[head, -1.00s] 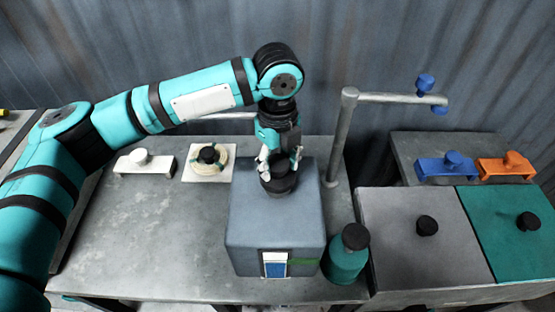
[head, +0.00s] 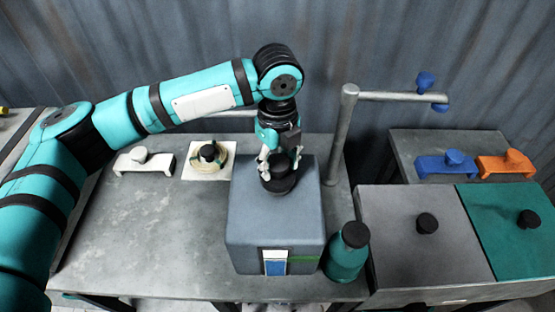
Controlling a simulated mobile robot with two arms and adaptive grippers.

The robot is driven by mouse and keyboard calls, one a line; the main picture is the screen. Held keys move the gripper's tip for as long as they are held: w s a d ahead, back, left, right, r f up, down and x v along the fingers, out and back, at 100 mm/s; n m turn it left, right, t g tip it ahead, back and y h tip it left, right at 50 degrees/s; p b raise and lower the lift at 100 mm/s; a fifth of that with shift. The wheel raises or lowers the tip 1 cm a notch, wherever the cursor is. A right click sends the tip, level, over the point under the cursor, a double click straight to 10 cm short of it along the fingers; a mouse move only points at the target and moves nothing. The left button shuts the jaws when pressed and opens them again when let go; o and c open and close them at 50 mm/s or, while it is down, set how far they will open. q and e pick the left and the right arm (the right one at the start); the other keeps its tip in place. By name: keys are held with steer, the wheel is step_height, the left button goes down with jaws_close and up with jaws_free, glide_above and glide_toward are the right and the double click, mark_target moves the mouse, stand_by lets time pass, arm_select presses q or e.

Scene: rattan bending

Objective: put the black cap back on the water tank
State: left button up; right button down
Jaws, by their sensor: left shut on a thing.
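The water tank (head: 262,225) is a blue-grey box on the metal table, with a small blue and white window on its front. The black cap (head: 279,184) is at the top of the tank, between the fingers of my left gripper (head: 279,166). My left gripper points down and is shut on the cap. The cap sits over a dark round part on the tank's top. I cannot tell whether it is fully seated, as the fingers hide part of it. My right gripper is not in view.
A teal bottle with a black cap (head: 346,252) stands right of the tank. A metal post with an arm (head: 343,135) rises behind it. Grey (head: 400,270) and teal (head: 490,205) lidded boxes are at right. A white clamp (head: 145,163) and a coil on a plate (head: 208,158) lie left.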

arm_select(q)
steer(key=shift+f, duration=0.45)
stand_by(0.3)
steer(key=o, duration=1.2)
steer(key=shift+o, duration=0.4)
steer(key=o, duration=0.5)
steer(key=shift+r, duration=0.15)
steer(key=shift+r+p, duration=2.6)
steer(key=shift+p, duration=0.15)
steer(key=shift+r, duration=1.3)
